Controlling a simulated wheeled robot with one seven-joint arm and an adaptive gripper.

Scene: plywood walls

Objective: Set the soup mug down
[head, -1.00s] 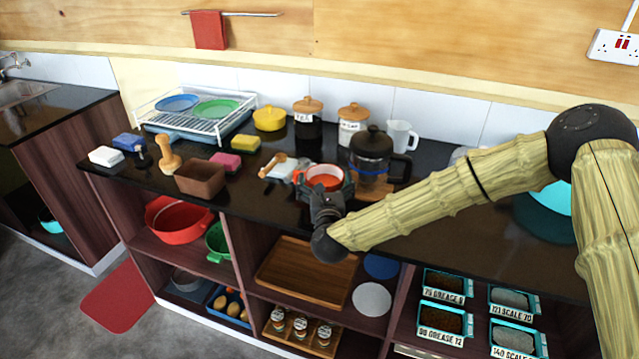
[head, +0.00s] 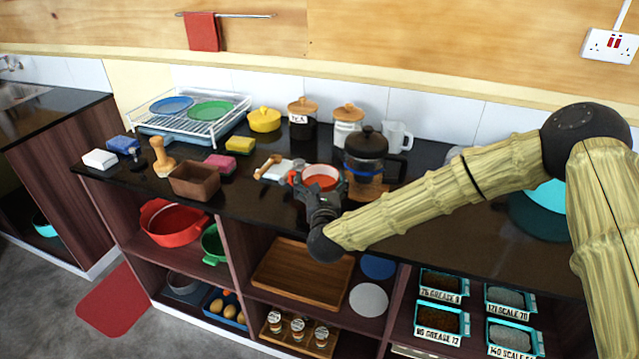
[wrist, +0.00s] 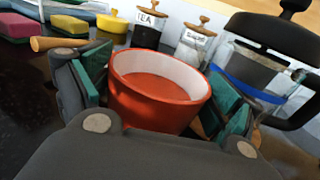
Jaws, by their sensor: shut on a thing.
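The soup mug (head: 321,178) is orange-red outside and pale inside, with an orange-red content or inner floor. In the wrist view the mug (wrist: 158,100) stands upright between the two teal-padded fingers of my gripper (wrist: 160,105). My gripper (head: 321,188) is shut on the mug at the front part of the dark counter, just left of the French press. The underside of the mug is hidden, so I cannot tell whether it touches the counter.
The French press (head: 366,158) stands close on the right, on a wooden board. A wooden-handled tool (head: 268,167) and a white item (head: 283,171) lie close on the left. A brown box (head: 194,181), sponges and jars stand further off. Open shelves lie below the counter edge.

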